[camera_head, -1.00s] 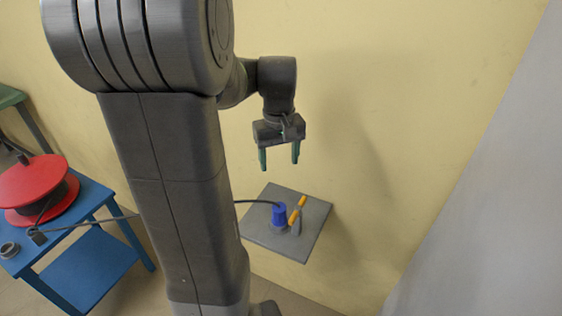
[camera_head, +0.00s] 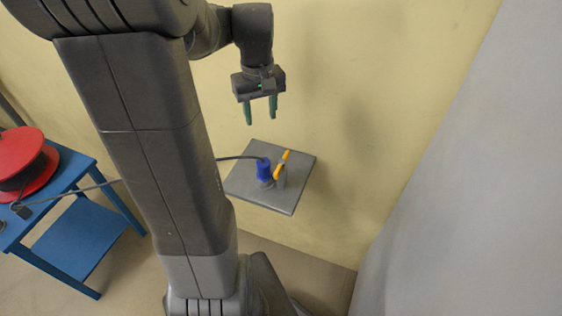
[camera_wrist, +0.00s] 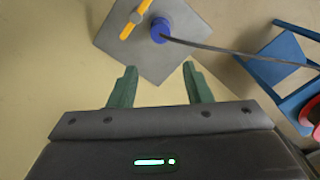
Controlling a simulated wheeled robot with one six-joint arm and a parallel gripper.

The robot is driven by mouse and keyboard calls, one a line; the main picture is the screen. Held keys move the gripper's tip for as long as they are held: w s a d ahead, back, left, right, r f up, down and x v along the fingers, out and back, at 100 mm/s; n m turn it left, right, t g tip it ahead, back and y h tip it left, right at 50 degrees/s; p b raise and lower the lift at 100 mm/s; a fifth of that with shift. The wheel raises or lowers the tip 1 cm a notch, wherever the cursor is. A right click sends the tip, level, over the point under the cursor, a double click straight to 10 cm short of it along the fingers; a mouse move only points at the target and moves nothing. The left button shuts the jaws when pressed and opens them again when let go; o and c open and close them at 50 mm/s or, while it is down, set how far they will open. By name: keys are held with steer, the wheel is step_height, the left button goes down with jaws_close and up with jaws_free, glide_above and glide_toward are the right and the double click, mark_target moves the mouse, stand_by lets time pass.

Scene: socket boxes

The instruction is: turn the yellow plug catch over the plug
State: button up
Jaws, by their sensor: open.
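The blue plug (camera_head: 264,170) stands on a grey square plate (camera_head: 240,188) at the wall, with a dark cable running left from it. The yellow plug catch (camera_head: 281,165) is a bar on a grey post just right of the plug; it points beside the plug, not over it. In the wrist view the catch (camera_wrist: 136,19) and the plug (camera_wrist: 160,30) are apart near the top, on the plate (camera_wrist: 190,40). My gripper (camera_head: 261,122) has two green fingers, spread and empty, above the plate. Its fingers also show in the wrist view (camera_wrist: 160,85), below the plate's near corner.
A blue table (camera_head: 75,172) at the left carries a red cable reel (camera_head: 22,165). The cable (camera_head: 100,186) crosses behind my arm to the plug. A grey wall surface (camera_head: 450,170) stands at the right. The yellow wall (camera_head: 350,70) is bare.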

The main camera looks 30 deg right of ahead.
mark_target(282, 162)
steer(key=shift+s+d+f+m+b, duration=0.2)
steer(key=shift+d+f+m+b, duration=0.1)
steer(key=shift+m+b, duration=0.15)
steer(key=shift+c, duration=0.8)
steer(key=s+d+m+b, duration=0.3)
steer(key=s+m+b, duration=0.1)
steer(key=m, duration=0.4)
steer(key=f, duration=1.4)
steer(key=shift+w, duration=0.2)
jaws_close()
